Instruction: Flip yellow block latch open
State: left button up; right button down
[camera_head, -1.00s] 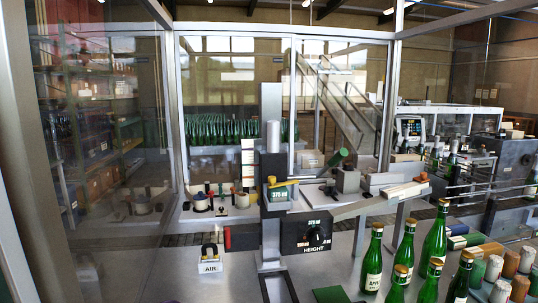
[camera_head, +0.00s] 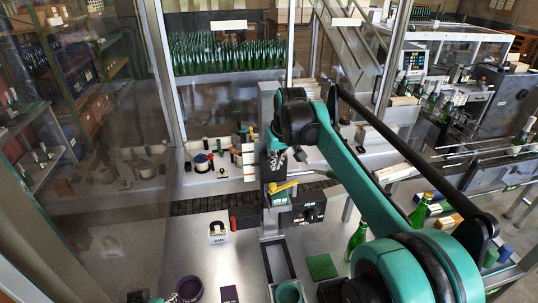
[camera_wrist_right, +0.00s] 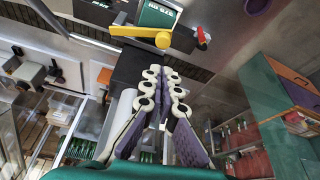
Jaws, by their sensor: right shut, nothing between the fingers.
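The yellow latch (camera_head: 283,187) lies across the front of the block with the green display (camera_head: 280,198) on the grey post. In the right wrist view, the yellow latch (camera_wrist_right: 140,33) shows as a bar with a round knob end, below the block's green face (camera_wrist_right: 157,15). My right gripper (camera_head: 277,170) has come down beside the post's dark head, just above the latch. In the right wrist view its fingers (camera_wrist_right: 165,75) are shut and empty, their tips a short way from the latch.
The padlock-shaped air tag (camera_head: 218,233) stands on the table. A purple round container (camera_head: 189,289) and green bottles (camera_head: 357,238) stand nearby. My right arm covers the right side.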

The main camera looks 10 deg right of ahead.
pick_arm(q)
jog(key=shift+s+r, duration=0.1)
jog(key=shift+r, duration=0.15)
pick_arm(e)
jog(key=shift+w+r, duration=0.15)
jog(key=shift+r, duration=0.15)
jog(key=p+x, duration=0.1)
jog(key=x, duration=0.9)
pick_arm(q)
jog(key=shift+r, duration=0.65)
jog(key=shift+f, duration=0.1)
